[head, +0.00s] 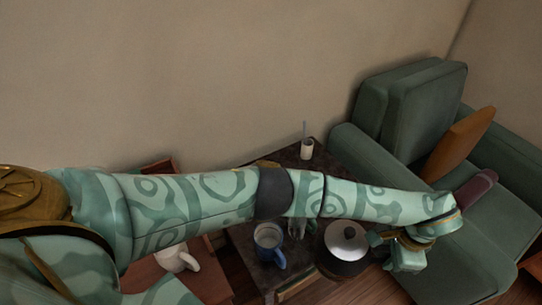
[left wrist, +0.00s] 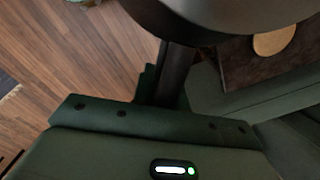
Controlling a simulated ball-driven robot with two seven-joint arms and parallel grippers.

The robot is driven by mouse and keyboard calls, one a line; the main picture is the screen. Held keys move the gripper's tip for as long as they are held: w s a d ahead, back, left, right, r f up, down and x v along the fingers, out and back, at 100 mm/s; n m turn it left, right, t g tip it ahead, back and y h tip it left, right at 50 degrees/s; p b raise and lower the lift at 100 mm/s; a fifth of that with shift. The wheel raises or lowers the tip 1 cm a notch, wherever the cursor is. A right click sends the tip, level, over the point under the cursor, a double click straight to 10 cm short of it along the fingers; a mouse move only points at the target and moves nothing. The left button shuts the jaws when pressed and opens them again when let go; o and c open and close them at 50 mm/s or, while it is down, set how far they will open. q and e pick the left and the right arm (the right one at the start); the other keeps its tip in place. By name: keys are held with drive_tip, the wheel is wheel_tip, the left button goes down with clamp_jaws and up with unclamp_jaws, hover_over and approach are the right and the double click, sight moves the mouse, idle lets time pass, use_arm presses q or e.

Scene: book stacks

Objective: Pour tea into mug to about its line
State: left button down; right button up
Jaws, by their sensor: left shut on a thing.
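The blue mug (head: 268,243) stands upright on a dark side table (head: 246,262). I cannot make out its line or how full it is. A dark pot with a pale round lid (head: 346,236) is to the right of the mug, apart from it and near upright. My left gripper (head: 380,239) is at the pot's right side, shut on its dark handle. In the left wrist view the handle (left wrist: 177,75) runs down from the pot's dark body (left wrist: 205,22) into the jaws. I cannot tell whether the pot touches the table. My right gripper is not in view.
A small pale cup with a stick (head: 307,149) stands at the table's back corner. A grey object (head: 297,227) is between mug and pot. A white vessel (head: 176,258) stands on a reddish surface at left. A green armchair (head: 412,105) with an orange cushion (head: 460,144) is at right.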

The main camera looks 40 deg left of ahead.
use_arm(q)
wheel_tip(320, 180, down, 11)
drive_tip(key=w+m, duration=0.1)
drive_tip(key=m, duration=0.1)
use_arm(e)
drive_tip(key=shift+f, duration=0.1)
use_arm(q)
drive_tip(key=shift+d, duration=0.1)
